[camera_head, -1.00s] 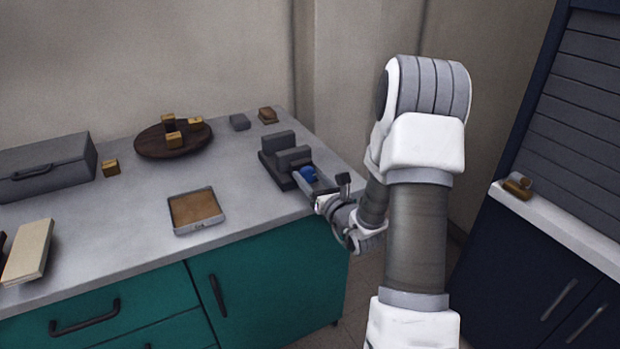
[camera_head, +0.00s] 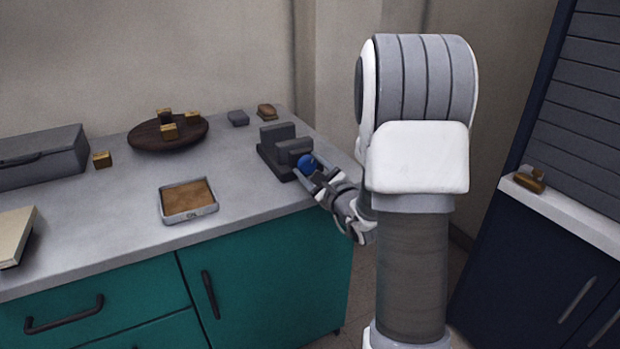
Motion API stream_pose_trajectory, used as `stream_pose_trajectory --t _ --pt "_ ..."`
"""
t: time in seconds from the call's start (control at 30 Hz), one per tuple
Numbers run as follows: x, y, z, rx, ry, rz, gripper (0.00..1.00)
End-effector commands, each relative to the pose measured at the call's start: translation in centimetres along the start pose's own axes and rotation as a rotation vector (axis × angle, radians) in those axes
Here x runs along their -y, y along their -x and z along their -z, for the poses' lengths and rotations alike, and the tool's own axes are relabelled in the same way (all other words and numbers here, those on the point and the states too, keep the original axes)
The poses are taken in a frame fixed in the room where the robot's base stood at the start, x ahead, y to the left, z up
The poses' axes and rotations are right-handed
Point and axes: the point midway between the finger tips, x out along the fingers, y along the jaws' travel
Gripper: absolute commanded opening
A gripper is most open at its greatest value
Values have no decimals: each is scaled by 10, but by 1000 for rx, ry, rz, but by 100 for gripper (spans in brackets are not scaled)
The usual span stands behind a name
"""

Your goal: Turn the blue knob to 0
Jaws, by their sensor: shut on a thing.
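The blue knob (camera_head: 305,162) sits on the front face of a dark grey stepped block (camera_head: 273,158) near the right end of the counter. My gripper (camera_head: 308,171) reaches it from the lower right, with its fingers on either side of the knob, shut on it. The knob's marks and any 0 are too small to read, so its angle cannot be told. My arm covers the area just right of the counter's end.
The grey counter (camera_head: 110,215) holds a tray with a brown inside (camera_head: 205,211), a dark round board with small wooden blocks (camera_head: 150,139), a grey case (camera_head: 40,160) and other small blocks. A dark cabinet (camera_head: 520,250) stands right. The counter's middle is mostly clear.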

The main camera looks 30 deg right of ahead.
Motion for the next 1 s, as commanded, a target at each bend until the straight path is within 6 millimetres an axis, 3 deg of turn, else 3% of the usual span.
stream_pose_trajectory --t 0.5,1.0 --pt "-1 0 0 -1 390 -2 4" --pt "-1 0 1 -1 495 -1 4"
